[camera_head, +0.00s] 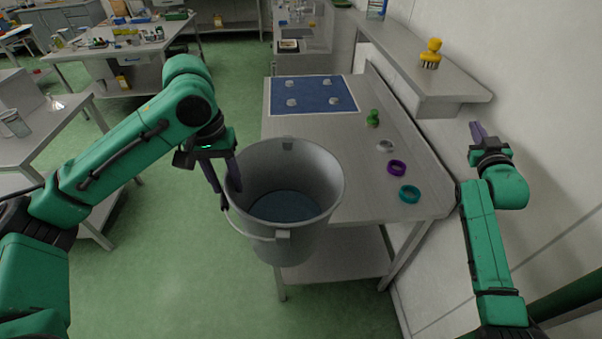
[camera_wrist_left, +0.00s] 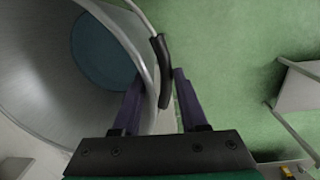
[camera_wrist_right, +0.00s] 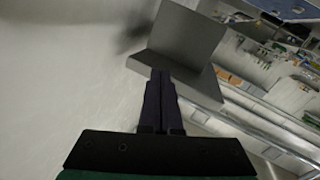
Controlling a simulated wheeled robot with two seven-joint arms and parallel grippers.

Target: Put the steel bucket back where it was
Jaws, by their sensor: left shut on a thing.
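The steel bucket (camera_head: 325,185) is a large open grey pail with a bluish bottom, upright in front of the near left part of the grey table (camera_head: 350,150). My left gripper (camera_head: 228,192) is shut on its left rim, one finger inside and one outside. In the left wrist view the bucket wall (camera_wrist_left: 50,100) and the black handle grip (camera_wrist_left: 162,70) lie between the fingers.
On the table are a blue mat (camera_head: 315,95) with several pale discs, a green figure (camera_head: 373,118), a purple ring (camera_head: 397,167) and a teal ring (camera_head: 410,194). A wall shelf (camera_head: 440,85) holds a yellow brush (camera_head: 431,54). Green floor is open at left.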

